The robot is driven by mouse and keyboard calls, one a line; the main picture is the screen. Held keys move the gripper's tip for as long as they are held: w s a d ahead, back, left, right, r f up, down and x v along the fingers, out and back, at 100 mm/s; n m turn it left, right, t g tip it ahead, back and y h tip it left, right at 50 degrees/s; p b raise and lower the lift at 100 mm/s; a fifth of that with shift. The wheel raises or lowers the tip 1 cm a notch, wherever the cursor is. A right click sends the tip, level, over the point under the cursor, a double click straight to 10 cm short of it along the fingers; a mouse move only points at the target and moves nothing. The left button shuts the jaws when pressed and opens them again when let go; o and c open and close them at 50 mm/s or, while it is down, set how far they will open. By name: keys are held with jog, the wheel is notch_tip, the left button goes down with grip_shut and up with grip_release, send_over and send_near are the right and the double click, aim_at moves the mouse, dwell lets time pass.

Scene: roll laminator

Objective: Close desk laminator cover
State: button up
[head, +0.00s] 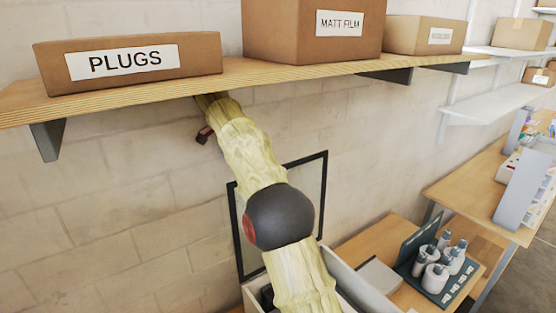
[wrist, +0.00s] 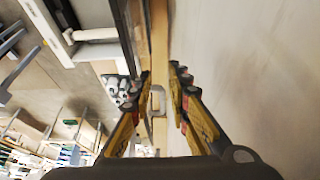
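The desk laminator (head: 342,279) stands on a desk at the lower middle of the head view, partly hidden by my arm. Its black-framed clear cover (head: 325,190) stands raised, close to the wall. In the wrist view the laminator (wrist: 65,30) is at the upper left with a white roller, and a dark edge, seemingly the cover (wrist: 128,40), runs beside it. My gripper (wrist: 160,90) is open, its yellow and black fingers apart. A small pale loop (wrist: 158,101) shows between them; I cannot tell whether it belongs to the cover. In the head view my gripper is mostly hidden under the shelf.
A wooden shelf (head: 150,92) with a PLUGS box (head: 200,58) and a MATT FILM box (head: 290,30) overhangs my forearm. A caddy of bottles (head: 437,277) stands right of the laminator. Another desk (head: 455,195) lies farther right.

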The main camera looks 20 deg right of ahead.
jog(key=d, duration=0.2)
jog(key=w+d+p, duration=0.1)
jog(key=d, duration=0.2)
jog(key=d+p, duration=0.1)
jog(key=d, duration=0.2)
jog(key=shift+w+d, duration=0.25)
jog(key=shift+w, duration=0.1)
jog(key=shift+w+d+f+p, duration=0.2)
jog(key=shift+d+f+p, duration=0.1)
jog(key=shift+d+f, duration=0.65)
jog(key=shift+f, duration=0.5)
jog(key=shift+c, duration=0.4)
jog(key=c, duration=0.4)
